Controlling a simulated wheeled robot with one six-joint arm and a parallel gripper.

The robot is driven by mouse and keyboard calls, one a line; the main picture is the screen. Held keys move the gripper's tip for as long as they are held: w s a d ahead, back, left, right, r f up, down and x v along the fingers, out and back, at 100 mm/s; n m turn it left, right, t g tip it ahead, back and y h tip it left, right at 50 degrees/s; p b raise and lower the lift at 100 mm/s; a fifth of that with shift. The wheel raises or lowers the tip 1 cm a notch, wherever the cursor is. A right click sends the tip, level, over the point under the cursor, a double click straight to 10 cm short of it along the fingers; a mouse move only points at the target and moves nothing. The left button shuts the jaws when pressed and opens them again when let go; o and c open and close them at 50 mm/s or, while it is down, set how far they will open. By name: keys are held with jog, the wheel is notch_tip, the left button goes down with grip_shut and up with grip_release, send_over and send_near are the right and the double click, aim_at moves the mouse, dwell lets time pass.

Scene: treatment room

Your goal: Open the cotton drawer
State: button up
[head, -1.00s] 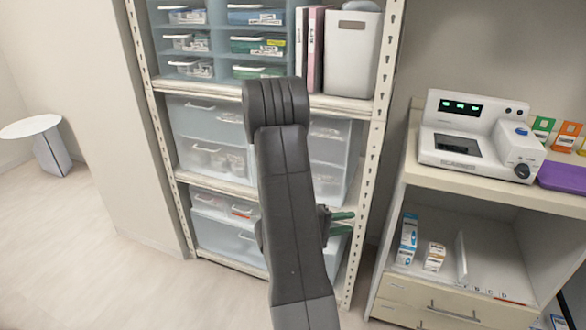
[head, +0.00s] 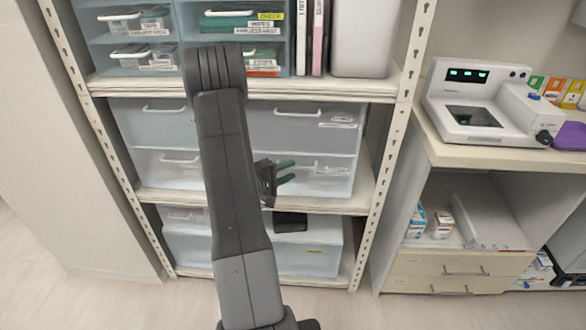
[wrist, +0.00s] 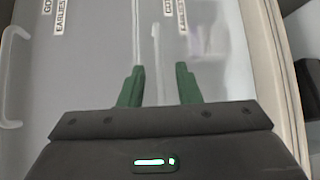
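The cotton drawer (head: 337,184) appears to be the lower right one of the clear plastic drawer unit on the middle shelf, shut. A label starting "COT" (wrist: 175,12) shows on its front in the wrist view, partly cut off. Its pale bar handle (wrist: 156,62) lies just beyond and between my fingertips in the wrist view. My gripper (head: 288,172) has green fingers, spread apart with nothing held, close to the drawer front. The fingers also show in the wrist view (wrist: 159,85). I cannot tell whether they touch the handle.
Another drawer (head: 303,128), its label starting "GO", sits directly above. A perforated shelf post (head: 402,130) stands to the right, with a counter (head: 470,148) beyond it. Blue drawers (head: 235,30) fill the shelf above, and a clear container (head: 310,258) stands below.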

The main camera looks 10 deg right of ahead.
jog(key=shift+x, duration=1.3)
jog(key=shift+c, duration=0.2)
grip_shut()
jog(key=shift+s+a, duration=0.1)
